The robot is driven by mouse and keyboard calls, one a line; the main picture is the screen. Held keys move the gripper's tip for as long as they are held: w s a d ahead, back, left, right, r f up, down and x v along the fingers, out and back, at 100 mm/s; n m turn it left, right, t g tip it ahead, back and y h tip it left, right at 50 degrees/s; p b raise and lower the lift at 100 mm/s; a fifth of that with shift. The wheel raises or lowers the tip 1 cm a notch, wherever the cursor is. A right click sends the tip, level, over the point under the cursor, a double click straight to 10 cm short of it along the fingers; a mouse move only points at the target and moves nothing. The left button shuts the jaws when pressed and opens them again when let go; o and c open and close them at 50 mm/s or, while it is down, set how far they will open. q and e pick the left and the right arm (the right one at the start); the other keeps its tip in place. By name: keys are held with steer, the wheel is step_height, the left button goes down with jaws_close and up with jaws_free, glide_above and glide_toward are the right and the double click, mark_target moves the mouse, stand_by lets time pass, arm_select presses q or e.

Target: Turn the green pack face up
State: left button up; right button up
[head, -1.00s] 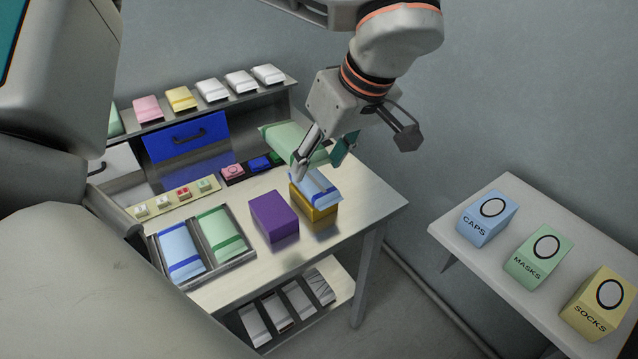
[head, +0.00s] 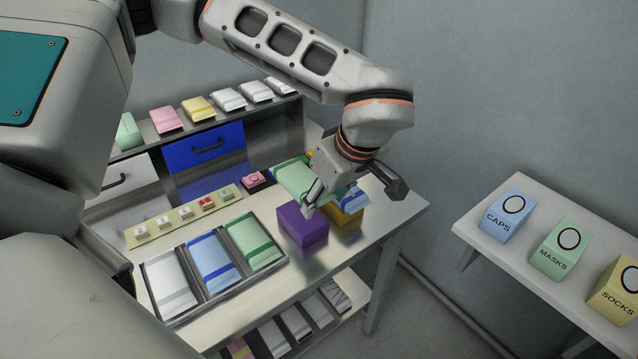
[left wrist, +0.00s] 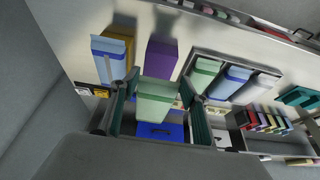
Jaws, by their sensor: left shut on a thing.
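The green pack (head: 295,178) is held by my left gripper (head: 318,194) above the table, behind the purple block. The left wrist view shows the pack (left wrist: 155,100) between the two fingers (left wrist: 156,108), a plain pale green side with a seam-like line towards the camera. My right gripper is in neither view.
A purple block (head: 302,226) stands just in front of the held pack. A yellow block (head: 346,219) beside it bears a blue pack (left wrist: 108,66). A tray (head: 211,284) holds white, blue and green packs. Behind are a blue drawer (head: 203,149) and a shelf of packs.

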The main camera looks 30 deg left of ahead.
arm_select(q)
step_height(320, 180, down, 7)
steer(key=b, duration=0.4)
steer(key=shift+s, duration=0.1)
steer(key=shift+f, duration=0.25)
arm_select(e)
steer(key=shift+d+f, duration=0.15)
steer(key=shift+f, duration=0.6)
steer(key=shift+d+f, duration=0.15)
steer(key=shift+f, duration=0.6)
arm_select(q)
steer(key=shift+f, duration=0.2)
steer(key=o, duration=1.2)
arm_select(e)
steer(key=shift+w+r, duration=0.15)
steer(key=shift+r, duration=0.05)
